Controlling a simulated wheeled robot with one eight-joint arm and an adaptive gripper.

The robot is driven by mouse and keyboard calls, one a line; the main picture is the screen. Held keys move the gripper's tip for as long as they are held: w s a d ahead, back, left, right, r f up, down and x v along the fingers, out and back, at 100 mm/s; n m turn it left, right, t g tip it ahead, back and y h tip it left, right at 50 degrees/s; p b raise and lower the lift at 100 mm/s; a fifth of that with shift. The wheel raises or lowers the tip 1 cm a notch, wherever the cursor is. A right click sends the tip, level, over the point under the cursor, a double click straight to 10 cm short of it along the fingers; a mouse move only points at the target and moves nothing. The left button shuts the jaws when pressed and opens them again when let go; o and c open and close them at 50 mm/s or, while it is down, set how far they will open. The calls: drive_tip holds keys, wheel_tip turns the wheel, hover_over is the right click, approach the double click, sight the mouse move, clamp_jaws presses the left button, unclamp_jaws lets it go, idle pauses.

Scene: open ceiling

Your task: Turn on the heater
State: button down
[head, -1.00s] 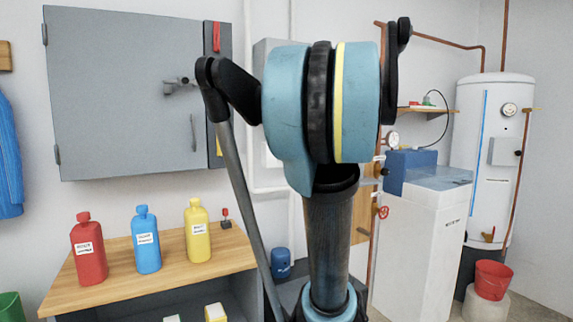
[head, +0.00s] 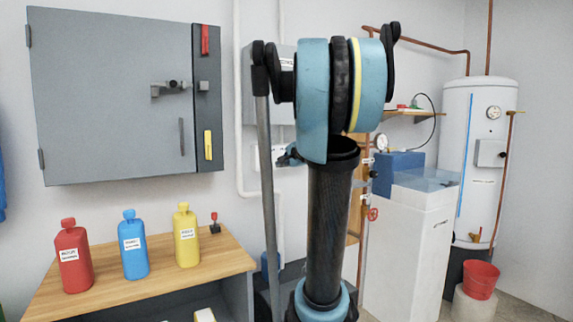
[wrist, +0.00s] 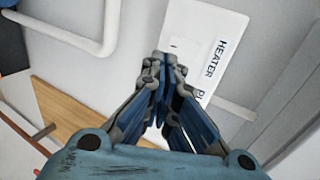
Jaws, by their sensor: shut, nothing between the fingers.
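A white plate (wrist: 212,40) lettered "HEATER" and a partly covered second word is on the grey wall in the wrist view. A small pale raised part (wrist: 184,45), perhaps a switch, sits on it near the fingertips. My gripper (wrist: 160,72) is shut and empty, its tips at the plate's edge; I cannot tell whether they touch. In the head view, my gripper (head: 290,156) shows small against the wall, left of my arm, which hides part of that area. A tall white tank (head: 483,150) with a gauge stands at the far right.
A grey cabinet (head: 105,100) hangs at left above a wooden bench (head: 140,268) with red, blue and yellow bottles. A grey box (head: 262,90) is behind my arm. White pipes (wrist: 60,35) run close to the plate. A red bucket (head: 481,280) stands at right.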

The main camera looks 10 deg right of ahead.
sight(273, 166)
drive_tip(key=shift+w+r+x, duration=0.1)
drive_tip(key=shift+r+x, duration=0.05)
drive_tip(key=shift+x, duration=0.8)
drive_tip(key=shift+w+r+x, duration=0.1)
drive_tip(key=shift+r+x, duration=0.1)
drive_tip(key=shift+x, duration=0.7)
drive_tip(key=shift+r+x, duration=0.15)
drive_tip(key=shift+x, duration=0.8)
drive_tip(key=shift+a, duration=0.1)
